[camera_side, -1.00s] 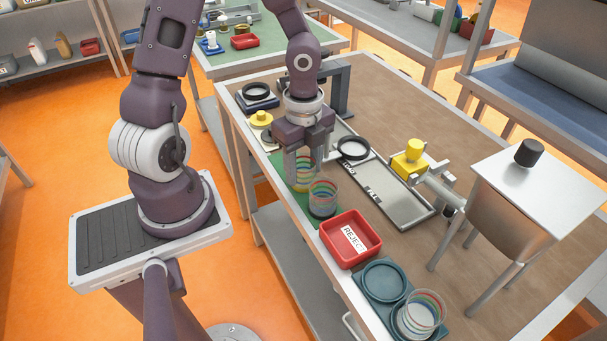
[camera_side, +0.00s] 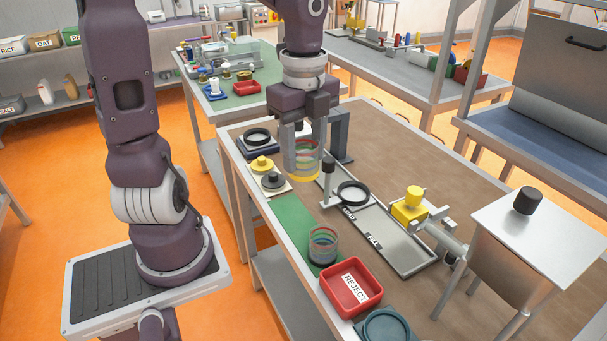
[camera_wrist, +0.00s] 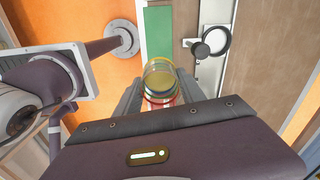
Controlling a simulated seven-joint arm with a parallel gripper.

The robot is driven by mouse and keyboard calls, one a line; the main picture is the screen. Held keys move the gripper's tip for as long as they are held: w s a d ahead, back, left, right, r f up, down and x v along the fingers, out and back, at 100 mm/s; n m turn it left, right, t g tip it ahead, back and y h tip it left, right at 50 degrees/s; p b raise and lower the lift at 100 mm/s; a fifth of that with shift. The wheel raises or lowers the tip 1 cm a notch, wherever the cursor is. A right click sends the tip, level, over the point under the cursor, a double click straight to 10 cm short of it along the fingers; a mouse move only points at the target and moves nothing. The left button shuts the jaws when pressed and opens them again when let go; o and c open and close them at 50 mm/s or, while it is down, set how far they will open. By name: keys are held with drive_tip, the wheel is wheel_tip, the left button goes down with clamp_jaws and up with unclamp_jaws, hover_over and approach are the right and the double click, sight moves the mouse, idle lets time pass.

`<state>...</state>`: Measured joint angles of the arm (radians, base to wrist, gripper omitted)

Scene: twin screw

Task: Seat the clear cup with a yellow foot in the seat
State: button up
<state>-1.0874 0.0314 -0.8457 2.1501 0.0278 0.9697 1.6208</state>
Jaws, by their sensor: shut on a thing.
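The clear cup with a yellow foot (camera_side: 302,161) has coloured bands and is held upright in the air above the bench. My gripper (camera_side: 303,150) is shut on it, with a finger on each side. In the wrist view the cup (camera_wrist: 160,80) sits between the fingers of my gripper (camera_wrist: 160,92). A black ring-shaped seat (camera_side: 353,193) lies on a metal plate to the cup's lower right; it also shows in the wrist view (camera_wrist: 228,38). Whether this ring is the task's seat is not certain. Another black ring (camera_side: 257,136) lies on a dark blue block behind.
A second clear cup with a dark foot (camera_side: 323,246) stands on the green mat (camera_side: 292,216). A red REJECT bin (camera_side: 350,287) is in front. A short post with a black knob (camera_side: 328,172) stands beside the seat. A yellow fixture (camera_side: 409,205) is to the right.

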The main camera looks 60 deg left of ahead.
drive_tip(key=w+a, duration=0.3)
drive_tip(key=w, duration=1.2)
drive_tip(key=shift+s+f, duration=0.1)
drive_tip(key=shift+f, duration=5.6)
drive_tip(key=shift+f, duration=0.3)
drive_tip(key=shift+f, duration=0.85)
drive_tip(key=o, duration=2)
